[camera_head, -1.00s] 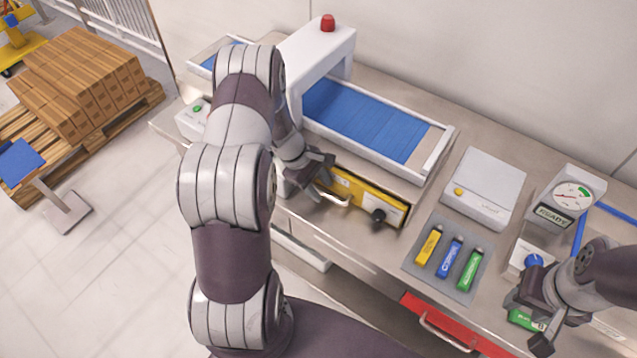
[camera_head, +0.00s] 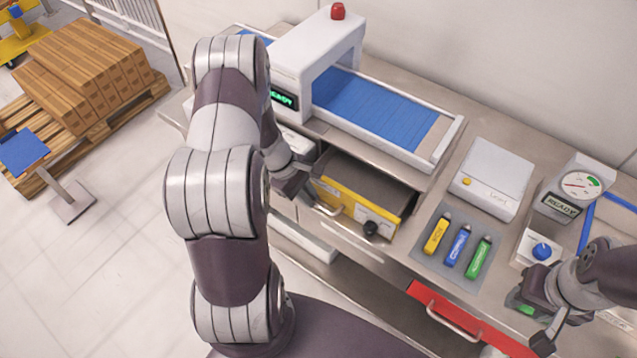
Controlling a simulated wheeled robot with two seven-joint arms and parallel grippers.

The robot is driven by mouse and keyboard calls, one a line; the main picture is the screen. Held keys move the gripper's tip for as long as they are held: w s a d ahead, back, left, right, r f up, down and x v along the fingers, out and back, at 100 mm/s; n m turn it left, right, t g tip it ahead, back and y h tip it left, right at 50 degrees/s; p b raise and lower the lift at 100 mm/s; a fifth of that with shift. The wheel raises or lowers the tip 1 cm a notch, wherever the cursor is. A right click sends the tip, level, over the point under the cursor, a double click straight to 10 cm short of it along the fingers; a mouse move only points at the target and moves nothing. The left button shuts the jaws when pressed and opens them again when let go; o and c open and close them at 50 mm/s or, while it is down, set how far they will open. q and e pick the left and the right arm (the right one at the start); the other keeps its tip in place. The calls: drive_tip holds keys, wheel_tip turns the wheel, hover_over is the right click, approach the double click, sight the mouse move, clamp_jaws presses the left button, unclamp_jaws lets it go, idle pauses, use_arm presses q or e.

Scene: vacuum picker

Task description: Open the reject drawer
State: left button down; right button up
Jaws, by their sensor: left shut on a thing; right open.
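The yellow-fronted drawer (camera_head: 350,202) under the conveyor is partly pulled out, and its grey inside shows behind the front. A black knob (camera_head: 370,228) sits at the right of its front. My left gripper (camera_head: 312,203) is shut on the drawer's light bar handle (camera_head: 329,210) at the left of the front; my arm partly hides the drawer's left end. My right gripper (camera_head: 535,322) is open at the lower right, close above a green thing that it mostly hides.
The conveyor (camera_head: 375,108) with a red lamp (camera_head: 338,11) stands behind the drawer. A grey mat (camera_head: 445,266) with yellow, blue and green sticks lies to the right. A red drawer front (camera_head: 465,322) is below the bench edge. A gauge box (camera_head: 570,190) stands at the right.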

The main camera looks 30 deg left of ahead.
use_arm(q)
drive_tip(key=s+b, duration=0.1)
drive_tip(key=s, duration=0.7)
drive_tip(key=shift+s+a+r, duration=0.15)
drive_tip(key=shift+s+a, duration=0.1)
drive_tip(key=shift+a, duration=0.15)
drive_tip(key=c, duration=1.1)
unclamp_jaws()
drive_tip(key=shift+s+d, duration=0.1)
drive_tip(key=v, duration=1.2)
drive_tip(key=shift+s+r, duration=0.1)
drive_tip(key=shift+r, duration=0.25)
